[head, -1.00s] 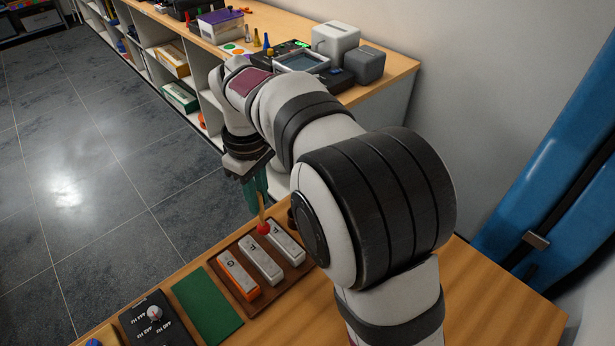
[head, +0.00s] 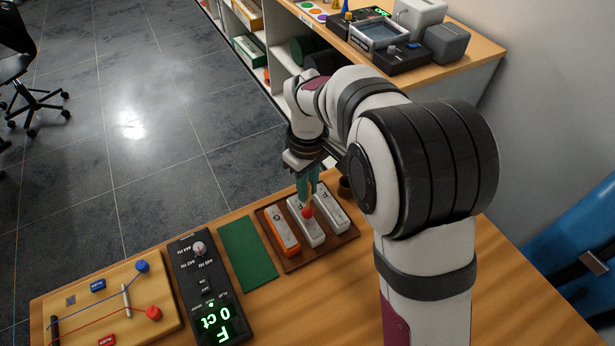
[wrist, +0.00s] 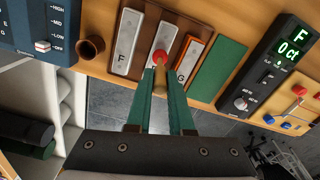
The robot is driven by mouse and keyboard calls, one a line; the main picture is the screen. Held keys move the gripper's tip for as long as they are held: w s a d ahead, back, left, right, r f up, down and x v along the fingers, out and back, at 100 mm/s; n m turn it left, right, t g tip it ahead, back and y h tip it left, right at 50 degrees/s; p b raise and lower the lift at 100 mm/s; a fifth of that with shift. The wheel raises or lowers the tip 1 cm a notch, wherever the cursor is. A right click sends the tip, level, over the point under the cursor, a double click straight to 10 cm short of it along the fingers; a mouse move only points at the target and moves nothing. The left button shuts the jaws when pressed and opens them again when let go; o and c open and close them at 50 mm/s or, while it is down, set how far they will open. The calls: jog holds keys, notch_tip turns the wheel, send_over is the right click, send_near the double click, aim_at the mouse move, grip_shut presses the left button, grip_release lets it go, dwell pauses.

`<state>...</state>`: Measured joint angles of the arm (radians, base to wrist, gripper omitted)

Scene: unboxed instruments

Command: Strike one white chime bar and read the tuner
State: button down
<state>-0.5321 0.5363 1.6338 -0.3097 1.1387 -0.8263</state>
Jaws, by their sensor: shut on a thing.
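My gripper (head: 308,190) has green fingers shut on the wooden handle of a red-headed mallet (head: 307,211); the mallet also shows in the wrist view (wrist: 159,58). All lie on a brown wooden base (head: 343,237). The black tuner (head: 196,268) shows a green "F 0 ct", also readable in the wrist view (wrist: 290,46).
A green mat (head: 247,254) lies between tuner and bars. A wooden board with coloured plugs and wires (head: 95,318) is at the left. A small brown cup (head: 345,187) stands behind the bars. A shelf top with instruments (head: 470,55) is at the back.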

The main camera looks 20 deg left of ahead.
notch_tip(320, 180, up, 4)
jog(key=shift+r, duration=0.1)
